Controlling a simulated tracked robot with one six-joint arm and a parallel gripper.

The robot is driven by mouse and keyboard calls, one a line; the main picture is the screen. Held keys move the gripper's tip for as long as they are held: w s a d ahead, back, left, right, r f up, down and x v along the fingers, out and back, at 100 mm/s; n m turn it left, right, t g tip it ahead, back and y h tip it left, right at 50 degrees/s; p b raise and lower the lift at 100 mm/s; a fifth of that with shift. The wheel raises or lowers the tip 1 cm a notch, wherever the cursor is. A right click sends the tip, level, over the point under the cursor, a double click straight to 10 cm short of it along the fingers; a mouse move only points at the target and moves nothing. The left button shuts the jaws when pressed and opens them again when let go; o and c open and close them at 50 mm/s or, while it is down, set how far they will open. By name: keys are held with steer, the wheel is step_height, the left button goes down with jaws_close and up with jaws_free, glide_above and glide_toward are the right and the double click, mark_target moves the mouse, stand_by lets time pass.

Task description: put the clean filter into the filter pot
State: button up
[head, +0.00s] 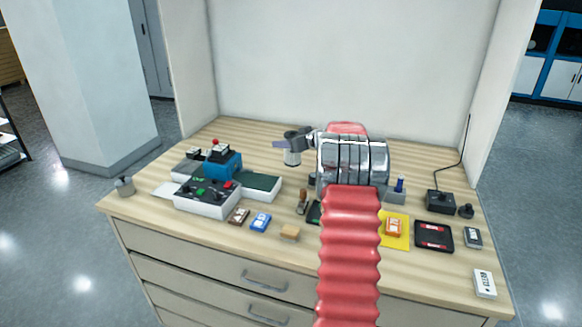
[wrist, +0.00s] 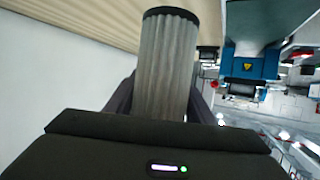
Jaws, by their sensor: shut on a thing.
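The clean filter (wrist: 165,68) is a grey pleated cylinder with a black end cap. My gripper (wrist: 165,105) is shut on it, with dark fingers on either side. In the head view, my gripper (head: 297,137) holds the filter (head: 292,157) upright at the back middle of the bench; I cannot tell whether its lower end touches anything. My arm hides part of the bench's middle.
A blue machine (head: 222,165) with a red knob stands behind a white control box (head: 208,197) at left. Small cards and blocks lie along the front. A yellow mat (head: 396,242), black tray (head: 433,236) and black box (head: 440,201) are at right. Walls enclose the bench's back and sides.

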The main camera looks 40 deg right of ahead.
mark_target(298, 160)
step_height(298, 160, down, 4)
steer(key=shift+f, duration=0.1)
steer(key=shift+f, duration=1.8)
steer(key=shift+f, duration=0.1)
steer(key=o, duration=1.1)
steer(key=shift+s, duration=0.1)
steer(key=v, duration=1.2)
